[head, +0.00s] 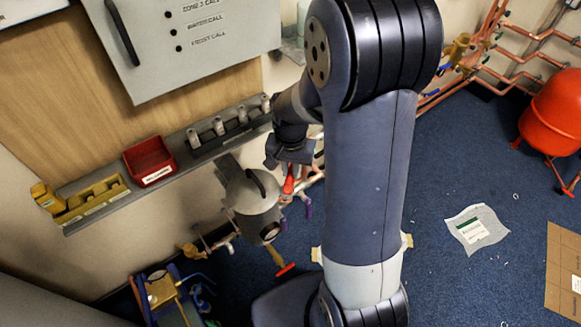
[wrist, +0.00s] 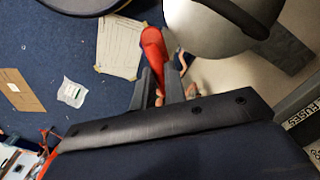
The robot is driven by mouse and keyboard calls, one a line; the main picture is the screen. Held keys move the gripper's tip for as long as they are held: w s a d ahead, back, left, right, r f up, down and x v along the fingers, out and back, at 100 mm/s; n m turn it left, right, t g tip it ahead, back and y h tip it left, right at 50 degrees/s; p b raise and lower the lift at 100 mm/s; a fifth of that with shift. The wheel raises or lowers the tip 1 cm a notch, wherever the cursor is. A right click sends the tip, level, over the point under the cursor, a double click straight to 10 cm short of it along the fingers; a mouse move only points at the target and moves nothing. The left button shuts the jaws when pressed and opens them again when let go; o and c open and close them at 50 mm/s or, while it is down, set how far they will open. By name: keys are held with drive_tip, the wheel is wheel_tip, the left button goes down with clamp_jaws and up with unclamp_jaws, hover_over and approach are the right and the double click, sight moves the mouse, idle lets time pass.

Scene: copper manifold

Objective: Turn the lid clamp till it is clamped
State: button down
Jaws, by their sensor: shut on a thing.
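The lid clamp shows as a red handle (head: 289,184) at the right side of a grey round vessel (head: 250,200) with a black handle on its lid. In the wrist view the red clamp handle (wrist: 153,48) stands beside the pale vessel (wrist: 215,25), with its lower end between the jaws. My gripper (head: 291,168) is shut on the clamp handle; its dark fingers (wrist: 162,78) show on both sides of it. My wrist hides part of the clamp in the head view, and its pivot is not clear in either view.
A wall shelf holds a red bin (head: 148,162) and a yellow tray (head: 92,197). A grey control box (head: 200,45) hangs above. Copper pipes run below the vessel. A red tank (head: 555,112) stands right. Blue floor is mostly open, with paper (head: 476,228) and cardboard (head: 565,270).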

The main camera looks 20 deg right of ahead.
sight(290, 172)
drive_tip(key=m, duration=0.4)
drive_tip(key=shift+p, duration=0.3)
drive_tip(key=shift+m, duration=2.1)
drive_tip(key=c, duration=1.5)
unclamp_jaws()
drive_tip(key=shift+o, duration=0.2)
wheel_tip(290, 172, up, 11)
drive_tip(key=p, duration=0.2)
drive_tip(key=shift+f, duration=0.15)
